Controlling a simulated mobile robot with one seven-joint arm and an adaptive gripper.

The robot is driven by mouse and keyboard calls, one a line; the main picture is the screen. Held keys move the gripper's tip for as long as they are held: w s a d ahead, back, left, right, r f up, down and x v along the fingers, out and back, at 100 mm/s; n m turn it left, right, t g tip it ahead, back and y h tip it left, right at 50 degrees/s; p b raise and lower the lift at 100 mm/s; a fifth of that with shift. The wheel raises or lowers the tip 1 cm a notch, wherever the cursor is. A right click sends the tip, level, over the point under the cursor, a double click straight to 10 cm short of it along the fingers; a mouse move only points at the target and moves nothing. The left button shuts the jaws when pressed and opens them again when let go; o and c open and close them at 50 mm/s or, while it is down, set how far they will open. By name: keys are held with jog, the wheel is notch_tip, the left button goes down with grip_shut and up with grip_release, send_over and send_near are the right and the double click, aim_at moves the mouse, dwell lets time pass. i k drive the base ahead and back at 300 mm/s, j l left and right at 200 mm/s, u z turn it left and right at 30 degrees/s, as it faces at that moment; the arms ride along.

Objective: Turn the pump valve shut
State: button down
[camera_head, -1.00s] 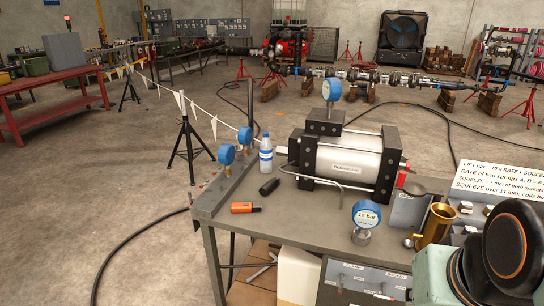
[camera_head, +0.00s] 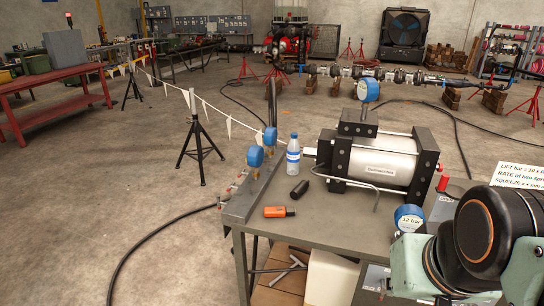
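A silver cylinder with dark end plates (camera_head: 382,160), which looks like the pump body, lies on the grey bench (camera_head: 335,228). A blue gauge (camera_head: 368,92) stands on top of it. Two blue gauges (camera_head: 262,150) stand on a dark rail at the bench's left edge. Small red parts (camera_head: 236,184) show beside that rail; I cannot tell if they are valve handles. A red-topped part (camera_head: 443,183) stands right of the cylinder. I cannot tell which part is the pump valve or how it is set. My gripper is not in view; my arm links fill the lower right.
A water bottle (camera_head: 293,156), a black cylinder (camera_head: 299,189) and an orange-and-black item (camera_head: 279,211) lie or stand on the bench. A "12 bar" gauge (camera_head: 408,217) is partly behind my arm. A black tripod (camera_head: 201,150) and a hose (camera_head: 150,247) are on the floor left.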

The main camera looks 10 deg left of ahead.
aim_at(232, 186)
jog(key=i+j, duration=0.1)
jog(key=j, duration=0.3)
jog(key=i+j+u, duration=0.1)
jog(key=j, duration=0.25)
jog(key=i+j, duration=0.1)
jog(key=j, duration=0.3)
jog(key=i+j+u, duration=0.15)
jog(key=j, duration=0.25)
jog(key=i+j, duration=0.35)
jog(key=j, duration=0.15)
jog(key=i+j, duration=0.3)
jog(key=j, duration=0.2)
